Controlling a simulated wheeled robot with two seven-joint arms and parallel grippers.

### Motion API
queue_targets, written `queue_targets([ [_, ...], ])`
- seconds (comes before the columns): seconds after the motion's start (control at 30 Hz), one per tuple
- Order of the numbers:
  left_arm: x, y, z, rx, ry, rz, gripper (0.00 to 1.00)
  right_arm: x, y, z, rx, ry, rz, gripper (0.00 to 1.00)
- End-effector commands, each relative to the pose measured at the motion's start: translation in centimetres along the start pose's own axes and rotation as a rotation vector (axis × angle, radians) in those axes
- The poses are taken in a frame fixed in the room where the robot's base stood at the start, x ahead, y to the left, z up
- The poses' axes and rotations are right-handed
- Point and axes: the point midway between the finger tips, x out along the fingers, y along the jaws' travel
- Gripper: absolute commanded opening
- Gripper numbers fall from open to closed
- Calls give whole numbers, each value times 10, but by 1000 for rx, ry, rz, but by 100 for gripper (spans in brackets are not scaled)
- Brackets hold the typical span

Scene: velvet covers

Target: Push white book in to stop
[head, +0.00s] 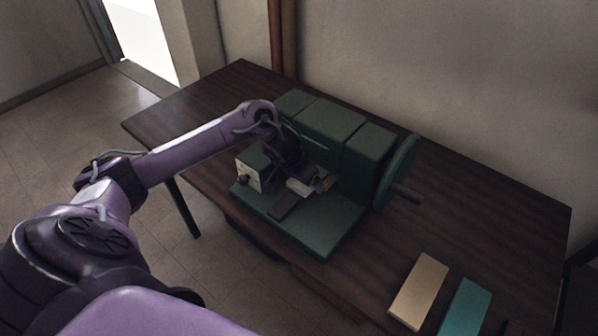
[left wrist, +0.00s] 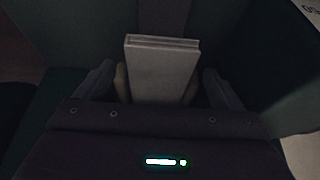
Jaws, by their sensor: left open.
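The white book (left wrist: 162,72) is in the middle of the left wrist view, its near end between the fingers of my left gripper (left wrist: 158,88). The fingers stand apart on either side of it; whether they touch it is too dark to tell. In the head view my left gripper (head: 303,182) is low over the front of the green machine (head: 318,232), beside a pale piece (head: 299,188) that looks like the book. The gripper and wrist hide much of the book and the stop area there. My right gripper is not in view.
The machine's tall green blocks (head: 330,128) stand behind the gripper, with a wheel and handle (head: 407,192) at right. A pale box with a knob (head: 250,178) is at left. A cream book (head: 419,290) and a teal book (head: 465,308) lie on the dark table (head: 500,215).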

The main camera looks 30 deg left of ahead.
Motion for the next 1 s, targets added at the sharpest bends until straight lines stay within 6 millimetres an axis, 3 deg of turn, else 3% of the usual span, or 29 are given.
queue_targets([
  [0.33, 4, 0, 0, 1, 0, 0, 89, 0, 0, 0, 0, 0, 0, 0],
  [0.73, 3, 0, 0, 1, 0, 0, 37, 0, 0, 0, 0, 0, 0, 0],
  [0.77, 3, 0, 0, 1, 0, 0, 67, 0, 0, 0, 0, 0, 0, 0],
  [0.93, 3, 0, 0, 1, 0, 0, 89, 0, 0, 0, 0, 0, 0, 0],
  [1.0, 3, 0, 0, 1, 0, 0, 89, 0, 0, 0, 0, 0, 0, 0],
])
